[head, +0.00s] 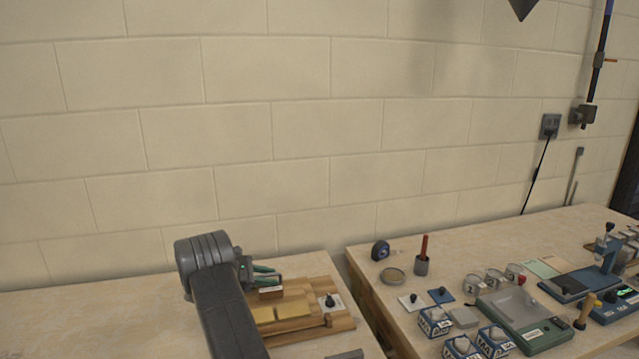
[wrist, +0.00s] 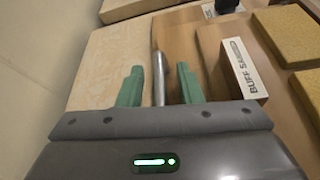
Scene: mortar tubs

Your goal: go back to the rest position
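My gripper (head: 268,274) is at the left bench, over the far left part of a wooden board (head: 318,283). In the wrist view its two green fingers (wrist: 160,84) stand apart. A thin grey metal rod (wrist: 160,66) shows between them, with a gap on each side. I cannot tell how far below the fingers the rod is. My grey arm (head: 222,290) hides part of the bench and the board's left side.
A label block reading "BUFF SA" (wrist: 245,68) stands close right of the fingers. Yellow pads (head: 292,308) and a black-knobbed piece (head: 331,302) are on the board. A gap separates the right bench (head: 440,262), crowded with boxes, tins and a green device (head: 523,318). The wall (head: 230,130) is behind.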

